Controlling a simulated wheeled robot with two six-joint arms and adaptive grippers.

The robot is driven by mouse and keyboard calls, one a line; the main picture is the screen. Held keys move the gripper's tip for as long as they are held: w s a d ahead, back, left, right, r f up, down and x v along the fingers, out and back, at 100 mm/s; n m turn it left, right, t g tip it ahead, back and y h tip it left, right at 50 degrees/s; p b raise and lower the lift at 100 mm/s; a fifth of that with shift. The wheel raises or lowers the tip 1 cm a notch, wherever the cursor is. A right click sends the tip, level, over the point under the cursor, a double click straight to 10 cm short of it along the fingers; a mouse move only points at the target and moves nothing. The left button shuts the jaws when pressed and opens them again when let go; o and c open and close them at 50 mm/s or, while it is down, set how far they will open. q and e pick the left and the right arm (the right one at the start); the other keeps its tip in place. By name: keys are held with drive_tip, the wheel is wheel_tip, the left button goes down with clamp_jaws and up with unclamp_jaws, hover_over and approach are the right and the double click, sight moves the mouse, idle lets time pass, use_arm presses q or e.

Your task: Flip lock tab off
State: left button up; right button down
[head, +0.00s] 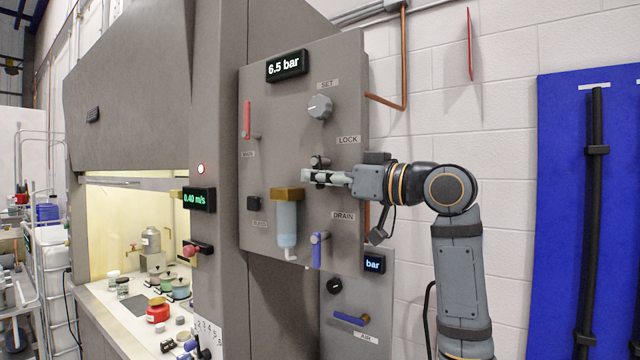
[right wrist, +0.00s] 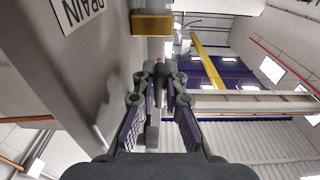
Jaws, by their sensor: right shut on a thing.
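The grey panel (head: 262,170) carries a LOCK label (head: 347,140). Below and left of that label is a small dark lock tab (head: 319,161), partly hidden by my right gripper (head: 318,177). My right gripper comes in from the right, its fingers pointing left along the panel. In the right wrist view my right gripper (right wrist: 160,75) has its fingertips drawn together on a small dark part, which I take to be the lock tab. The tab's exact angle is hard to tell. My left gripper is not in view.
Around the gripper are a grey SET knob (head: 320,107), a red lever (head: 247,119), a filter bowl with a brass top (head: 287,195) and a blue DRAIN lever (head: 317,249). A display (head: 286,65) reads 6.5 bar. A copper pipe (head: 404,60) runs at the panel's right.

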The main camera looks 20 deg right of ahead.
drive_tip(key=shift+w+a+f+t+y+b, duration=0.15)
drive_tip(key=shift+f+t+y+b, duration=0.35)
drive_tip(key=shift+b, duration=0.65)
drive_tip(key=shift+r+t, duration=0.3)
drive_tip(key=shift+t, duration=0.1)
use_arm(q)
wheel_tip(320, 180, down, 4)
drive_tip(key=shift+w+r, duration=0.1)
use_arm(e)
drive_tip(key=shift+r, duration=0.2)
drive_tip(key=c, duration=1.7)
unclamp_jaws()
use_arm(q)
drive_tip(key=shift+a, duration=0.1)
use_arm(e)
drive_tip(key=shift+d, duration=0.2)
drive_tip(key=shift+v, duration=5.95)
